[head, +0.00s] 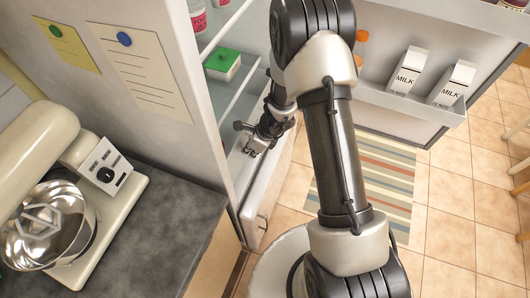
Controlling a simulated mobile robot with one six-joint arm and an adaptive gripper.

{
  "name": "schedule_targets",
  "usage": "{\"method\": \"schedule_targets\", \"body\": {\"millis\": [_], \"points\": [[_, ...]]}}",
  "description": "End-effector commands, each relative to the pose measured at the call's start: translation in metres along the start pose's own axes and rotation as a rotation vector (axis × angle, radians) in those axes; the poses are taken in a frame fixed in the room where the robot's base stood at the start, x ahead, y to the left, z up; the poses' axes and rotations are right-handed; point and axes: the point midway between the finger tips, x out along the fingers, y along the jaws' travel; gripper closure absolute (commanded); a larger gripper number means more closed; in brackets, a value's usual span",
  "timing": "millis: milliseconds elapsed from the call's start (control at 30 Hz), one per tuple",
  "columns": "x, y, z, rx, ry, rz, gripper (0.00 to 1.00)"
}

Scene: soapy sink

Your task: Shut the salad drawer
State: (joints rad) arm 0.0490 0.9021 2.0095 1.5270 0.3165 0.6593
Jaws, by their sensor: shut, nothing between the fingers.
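The salad drawer (268,187) appears as a pale front panel low in the open fridge (205,75), partly hidden by my arm. How far it stands out is hard to tell from this angle. My gripper (250,150) is shut and empty. It is near the upper edge of the drawer front, below the glass shelves. I cannot tell whether it touches the drawer.
The open fridge door (390,117) on the right holds milk cartons (408,72). A green-lidded box (222,64) sits on a shelf. A dark counter (160,235) with a stand mixer (60,200) is at left. A striped rug (385,180) lies on the tiled floor.

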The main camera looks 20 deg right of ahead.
Motion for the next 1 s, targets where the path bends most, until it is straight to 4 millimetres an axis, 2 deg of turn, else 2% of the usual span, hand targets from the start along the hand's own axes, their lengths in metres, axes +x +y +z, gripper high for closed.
{"method": "schedule_targets", "body": {"millis": [33, 200, 400, 600, 1000], "points": [[0.002, 0.001, 0.012, -0.005, 0.000, 0.002, 1.00], [0.013, 0.001, 0.041, -0.003, 0.000, 0.002, 1.00], [0.022, 0.000, 0.063, -0.001, -0.001, 0.000, 1.00], [0.027, -0.001, 0.070, 0.000, -0.001, -0.001, 1.00], [0.027, -0.001, 0.071, 0.000, -0.004, -0.001, 1.00]]}}
